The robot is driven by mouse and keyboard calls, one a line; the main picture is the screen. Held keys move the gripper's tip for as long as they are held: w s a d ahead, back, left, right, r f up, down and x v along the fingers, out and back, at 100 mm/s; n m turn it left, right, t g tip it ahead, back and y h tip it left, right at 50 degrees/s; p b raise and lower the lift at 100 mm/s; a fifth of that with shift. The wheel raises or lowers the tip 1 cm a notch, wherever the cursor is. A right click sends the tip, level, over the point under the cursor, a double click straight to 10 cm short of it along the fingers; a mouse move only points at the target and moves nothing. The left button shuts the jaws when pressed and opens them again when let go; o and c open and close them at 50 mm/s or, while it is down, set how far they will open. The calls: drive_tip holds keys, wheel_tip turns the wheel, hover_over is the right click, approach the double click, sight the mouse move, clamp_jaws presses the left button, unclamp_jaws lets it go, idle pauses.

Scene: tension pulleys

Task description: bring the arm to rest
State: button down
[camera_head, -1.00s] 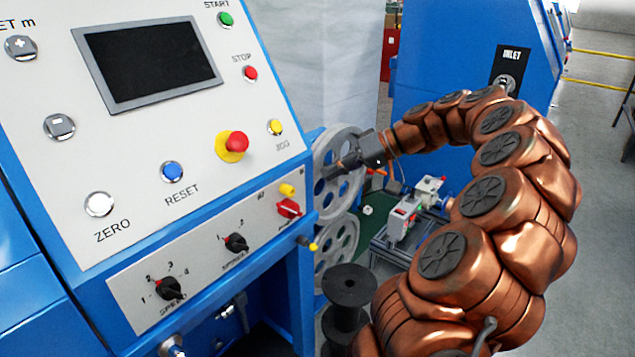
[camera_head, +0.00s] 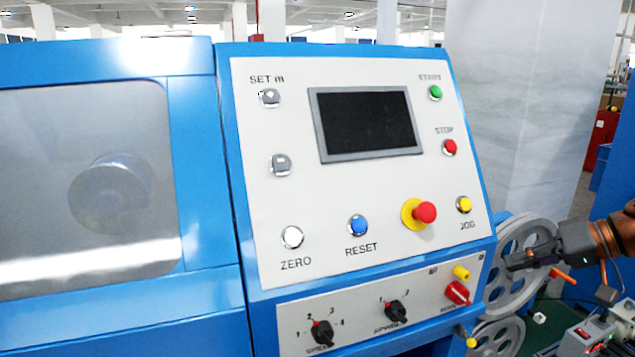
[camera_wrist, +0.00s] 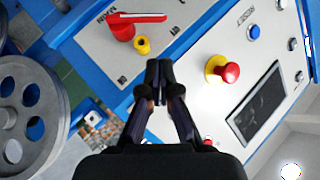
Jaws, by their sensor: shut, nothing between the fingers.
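My gripper (camera_head: 512,262) shows at the right of the head view, in front of the grey spoked pulley wheel (camera_head: 503,296) as seen from there. Its dark fingers are together and empty. Only the end of my copper-coloured arm is in that view; the rest is outside the frame. In the wrist view my gripper (camera_wrist: 158,66) is shut, its fingertips meeting in front of the white control panel (camera_wrist: 185,62). I cannot tell how far the fingertips are from the panel.
The blue machine's panel (camera_head: 262,215) carries a dark screen (camera_head: 367,122), a red emergency knob (camera_head: 424,212) and a red switch (camera_head: 457,292). The pulley wheel also fills the left of the wrist view (camera_wrist: 45,105). A windowed blue cabinet (camera_head: 90,70) stands at the left.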

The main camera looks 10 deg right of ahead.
drive_tip(key=s+a+f+n+g+h+p, duration=0.1)
drive_tip(key=s+a+g+p, duration=0.2)
drive_tip(key=a, duration=0.9)
drive_tip(key=s+a+n+g+h+p, duration=0.1)
drive_tip(key=s+a+g+h, duration=0.3)
drive_tip(key=a, duration=0.7)
drive_tip(key=s+f+h+p, duration=0.2)
drive_tip(key=s+f, duration=0.1)
drive_tip(key=s, duration=0.6)
drive_tip(key=s+a+f+m+g+h+p, duration=0.1)
drive_tip(key=s+f, duration=0.3)
drive_tip(key=s, duration=0.5)
drive_tip(key=shift+s+f+g+h+p, duration=0.3)
drive_tip(key=shift+h+p, duration=0.05)
drive_tip(key=shift+h, duration=0.15)
drive_tip(key=shift+a, duration=0.25)
